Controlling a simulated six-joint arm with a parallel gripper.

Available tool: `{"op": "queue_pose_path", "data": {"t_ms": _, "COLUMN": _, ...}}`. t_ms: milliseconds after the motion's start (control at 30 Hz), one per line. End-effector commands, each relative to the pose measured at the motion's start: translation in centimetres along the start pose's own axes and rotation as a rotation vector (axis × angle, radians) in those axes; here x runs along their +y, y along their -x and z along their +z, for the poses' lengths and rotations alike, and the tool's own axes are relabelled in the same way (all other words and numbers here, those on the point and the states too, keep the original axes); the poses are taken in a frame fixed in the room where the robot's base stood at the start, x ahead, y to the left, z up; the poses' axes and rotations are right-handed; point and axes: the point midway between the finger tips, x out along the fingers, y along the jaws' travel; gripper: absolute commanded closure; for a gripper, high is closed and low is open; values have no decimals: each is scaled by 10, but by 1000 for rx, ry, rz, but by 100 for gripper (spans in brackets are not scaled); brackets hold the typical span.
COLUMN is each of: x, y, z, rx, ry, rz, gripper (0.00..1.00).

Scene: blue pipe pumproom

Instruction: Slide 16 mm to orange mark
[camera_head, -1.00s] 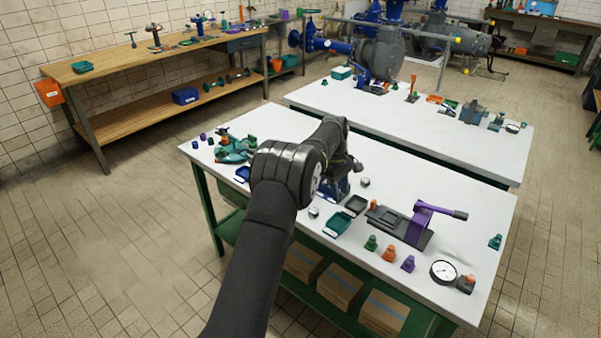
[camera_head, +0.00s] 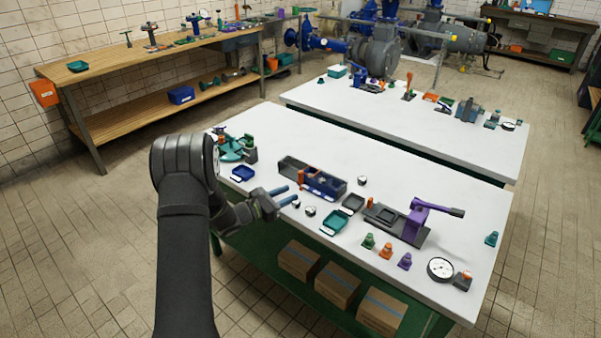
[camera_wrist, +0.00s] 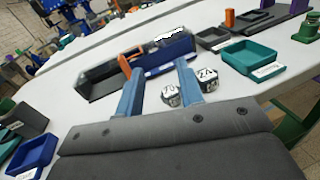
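My gripper (camera_head: 283,195) is low at the near edge of the white table. Its two blue fingers (camera_wrist: 160,68) are apart, with nothing seen held between them. A long open trough, dark grey at its left (camera_head: 290,165) and blue at its right (camera_head: 325,184), lies beyond the fingertips. An upright orange piece (camera_head: 301,176) stands at the trough; it also shows in the wrist view (camera_wrist: 125,66). Two small white-topped dark pieces (camera_wrist: 171,95) (camera_wrist: 207,77) sit either side of the right finger in the wrist view. Their markings are unclear. A third similar piece (camera_head: 362,180) sits right of the trough.
A teal tray (camera_head: 334,222) and a dark tray (camera_head: 353,203) lie to the right. Beyond them is a grey fixture with a purple lever (camera_head: 420,215). A blue tray (camera_head: 242,173) is at the left. The tabletop behind the trough is clear.

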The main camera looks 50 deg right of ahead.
Motion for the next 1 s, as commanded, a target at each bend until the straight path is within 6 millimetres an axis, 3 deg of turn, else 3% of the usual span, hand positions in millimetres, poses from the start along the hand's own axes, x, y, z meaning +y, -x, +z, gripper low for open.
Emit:
{"op": "queue_pose_path", "data": {"t_ms": 100, "x": 22, "y": 29, "z": -8, "rx": -13, "ry": 41, "rz": 155, "gripper": 65}}
{"op": "queue_pose_path", "data": {"t_ms": 200, "x": 31, "y": 43, "z": -12, "rx": -17, "ry": 58, "rz": 230, "gripper": 65}}
{"op": "queue_pose_path", "data": {"t_ms": 367, "x": 37, "y": 44, "z": -14, "rx": -19, "ry": 65, "rz": 265, "gripper": 65}}
{"op": "queue_pose_path", "data": {"t_ms": 567, "x": 44, "y": 13, "z": -14, "rx": -20, "ry": 65, "rz": 260, "gripper": 65}}
{"op": "queue_pose_path", "data": {"t_ms": 1000, "x": 69, "y": -79, "z": -13, "rx": -20, "ry": 64, "rz": 260, "gripper": 65}}
